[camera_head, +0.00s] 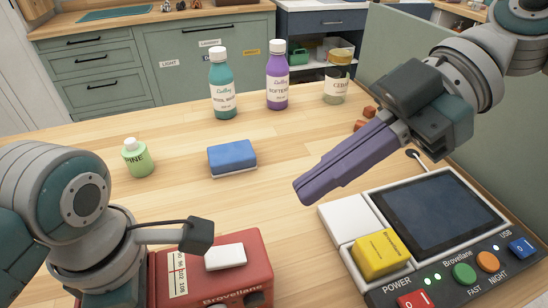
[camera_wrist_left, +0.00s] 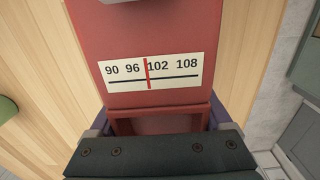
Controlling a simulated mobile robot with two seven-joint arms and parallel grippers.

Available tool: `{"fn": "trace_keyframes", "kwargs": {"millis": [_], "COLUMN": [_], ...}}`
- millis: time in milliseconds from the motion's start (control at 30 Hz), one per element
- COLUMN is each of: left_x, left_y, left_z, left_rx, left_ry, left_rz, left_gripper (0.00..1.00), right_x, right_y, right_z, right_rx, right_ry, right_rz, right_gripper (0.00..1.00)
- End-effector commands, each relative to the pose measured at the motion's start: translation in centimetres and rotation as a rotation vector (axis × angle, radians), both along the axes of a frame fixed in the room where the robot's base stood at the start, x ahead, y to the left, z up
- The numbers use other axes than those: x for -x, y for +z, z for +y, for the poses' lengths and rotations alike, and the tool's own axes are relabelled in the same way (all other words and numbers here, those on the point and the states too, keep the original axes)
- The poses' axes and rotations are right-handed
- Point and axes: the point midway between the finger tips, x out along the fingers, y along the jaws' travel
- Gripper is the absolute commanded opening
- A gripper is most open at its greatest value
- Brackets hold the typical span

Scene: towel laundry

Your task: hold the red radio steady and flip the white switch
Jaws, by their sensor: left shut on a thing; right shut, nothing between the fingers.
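The red radio (camera_head: 255,275) stands at the bottom of the head view, with a cream dial strip (camera_head: 178,275) and a white switch (camera_head: 225,257) on its face. In the left wrist view the radio (camera_wrist_left: 155,95) fills the middle, its dial reading 90 to 108 with a red needle. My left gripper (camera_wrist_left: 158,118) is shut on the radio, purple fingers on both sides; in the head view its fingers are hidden. My right gripper (camera_head: 303,192) is shut and empty, above the table, up and right of the switch and apart from it.
A console (camera_head: 462,275) with a dark screen, a yellow block (camera_head: 380,255) and coloured buttons lies at the right. A blue sponge (camera_head: 232,157), green bottle (camera_head: 137,158), teal bottle (camera_head: 222,90), purple bottle (camera_head: 277,82) and jar (camera_head: 338,80) stand farther back. The table's centre is clear.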

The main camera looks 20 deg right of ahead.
Motion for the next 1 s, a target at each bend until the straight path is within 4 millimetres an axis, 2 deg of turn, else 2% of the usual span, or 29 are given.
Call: {"fn": "trace_keyframes", "kwargs": {"millis": [433,800,1000], "left_x": [0.1,0.1,0.2], "left_y": [-0.2,-0.2,-0.2], "left_z": [0.2,0.1,0.2], "left_rx": [-0.006,-0.006,-0.006], "left_ry": [-0.001,-0.001,-0.001], "left_rz": [0.003,0.004,0.004], "left_gripper": [0.00,0.00,0.00], "right_x": [0.1,0.1,0.1], "right_y": [-0.3,-3.7,-5.0], "right_z": [1.1,6.5,8.4], "right_rx": [-0.034,-0.036,-0.033], "right_ry": [-0.002,-0.002,-0.003], "right_rz": [0.001,0.002,0.001], "right_gripper": [0.00,0.00,0.00]}}
